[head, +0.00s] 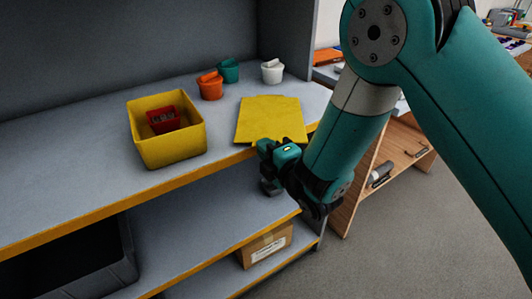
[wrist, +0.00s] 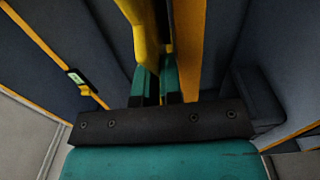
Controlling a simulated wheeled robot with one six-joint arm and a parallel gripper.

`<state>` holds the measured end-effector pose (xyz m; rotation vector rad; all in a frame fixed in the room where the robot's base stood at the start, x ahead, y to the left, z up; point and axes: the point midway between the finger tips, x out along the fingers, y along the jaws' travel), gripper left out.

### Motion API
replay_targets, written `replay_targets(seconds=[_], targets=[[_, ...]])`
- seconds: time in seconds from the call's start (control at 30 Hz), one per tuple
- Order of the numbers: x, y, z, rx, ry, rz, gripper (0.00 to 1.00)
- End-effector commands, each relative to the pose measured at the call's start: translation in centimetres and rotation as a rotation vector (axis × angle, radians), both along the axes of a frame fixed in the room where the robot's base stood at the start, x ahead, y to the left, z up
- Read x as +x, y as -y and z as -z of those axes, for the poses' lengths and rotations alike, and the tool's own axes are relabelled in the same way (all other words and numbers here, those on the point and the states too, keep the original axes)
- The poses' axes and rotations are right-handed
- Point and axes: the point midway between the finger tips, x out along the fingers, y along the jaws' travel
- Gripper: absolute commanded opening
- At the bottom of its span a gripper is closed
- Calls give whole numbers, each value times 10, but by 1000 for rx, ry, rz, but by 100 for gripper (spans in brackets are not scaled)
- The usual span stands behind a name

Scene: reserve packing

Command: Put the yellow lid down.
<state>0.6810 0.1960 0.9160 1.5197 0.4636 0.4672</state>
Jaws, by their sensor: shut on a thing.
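The yellow lid (head: 270,118) is a flat, roughly square sheet over the right part of the top shelf, near its front edge. In the head view I cannot tell whether it touches the shelf. My gripper (head: 262,146) is at the lid's near edge, shut on it. In the wrist view the lid shows edge-on as a yellow strip (wrist: 143,32), running up from between the teal fingers (wrist: 158,82). The yellow bin (head: 170,155) stands open to the left of the lid, with a red box (head: 163,118) inside.
Orange (head: 210,88), teal (head: 229,70) and white (head: 272,72) cups stand behind the lid. The top shelf (head: 60,180) is clear left of the bin. Below are a cardboard box (head: 266,245) and a dark crate (head: 75,265). A wooden stand (head: 385,160) is to the right.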

Motion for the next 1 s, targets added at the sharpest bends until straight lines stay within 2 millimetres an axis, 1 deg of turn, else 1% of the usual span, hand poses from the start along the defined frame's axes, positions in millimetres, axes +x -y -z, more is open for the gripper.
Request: replay_targets(seconds=[0.23, 0.4, 0.43, 0.47, 0.5, 0.53, 0.77, 0.9, 1.0], targets=[[0, 0, 0, 1, 3, 0, 0], [0, 0, 5, 0, 2, 0, 0], [0, 0, 4, 1, 1, 0, 11], [0, 0, 4, 1, 1, 0, 18], [0, 0, 3, 1, 1, 0, 27], [0, 0, 3, 1, 1, 0, 32], [0, 0, 3, 1, 1, 0, 32], [0, 0, -3, 1, 1, 0, 32], [-13, 9, 4, 0, -1, 0, 32]])
